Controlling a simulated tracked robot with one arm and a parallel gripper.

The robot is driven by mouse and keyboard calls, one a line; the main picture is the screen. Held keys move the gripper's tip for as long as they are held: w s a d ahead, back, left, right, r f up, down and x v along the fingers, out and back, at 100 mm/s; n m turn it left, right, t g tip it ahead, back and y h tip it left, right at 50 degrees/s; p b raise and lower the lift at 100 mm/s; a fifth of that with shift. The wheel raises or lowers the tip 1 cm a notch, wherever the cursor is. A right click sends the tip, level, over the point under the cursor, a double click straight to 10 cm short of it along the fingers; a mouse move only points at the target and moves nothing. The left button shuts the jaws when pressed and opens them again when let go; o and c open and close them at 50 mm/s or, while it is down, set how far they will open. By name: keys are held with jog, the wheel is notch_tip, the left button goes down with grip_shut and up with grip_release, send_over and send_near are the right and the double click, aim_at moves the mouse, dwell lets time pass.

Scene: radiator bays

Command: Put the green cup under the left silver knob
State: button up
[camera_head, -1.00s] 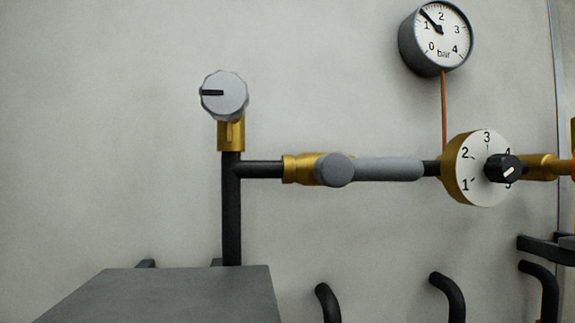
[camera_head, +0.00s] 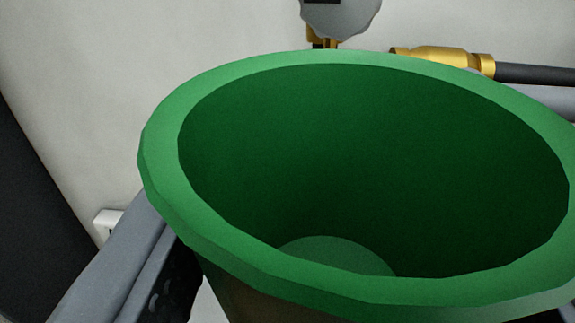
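The green cup (camera_head: 250,262) fills most of the view, close to the camera and mouth up. I look down into it; it looks empty. My gripper (camera_head: 172,285) shows by one grey arm piece with a dark pad against the cup's left outer side, below the rim. The other finger is hidden by the cup. The cup appears held, with my gripper shut on it. A silver knob (camera_head: 343,14) is partly cut off at the top edge, on a brass fitting, behind and above the cup's far rim. The pipe below it is hidden by the cup.
A brass fitting (camera_head: 440,58) and dark pipe (camera_head: 535,74) run to the right behind the cup. A dark shape (camera_head: 35,220) stands at the left, with a small white box (camera_head: 105,222) nearby. The pale wall is behind.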

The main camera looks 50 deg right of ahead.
aim_at(305, 165)
jog(key=w+d+f, duration=0.1)
jog(key=w+d, duration=0.1)
jog(key=w+d+f+p, duration=0.1)
jog(key=w+d+f, duration=0.2)
jog(key=w+d, duration=0.1)
jog(key=shift+w+f+p, duration=0.1)
jog(key=shift+f+p, duration=0.15)
jog(key=shift+p, duration=0.05)
jog(key=shift+w+d+f+p, duration=0.45)
jog(key=shift+w+d+f, duration=0.85)
jog(key=shift+d+f, duration=0.25)
jog(key=o, duration=1.1)
jog(key=shift+c, duration=0.2)
jog(key=shift+s+r, duration=0.1)
jog(key=b+v, duration=0.4)
jog(key=v, duration=0.8)
jog(key=shift+b, duration=0.4)
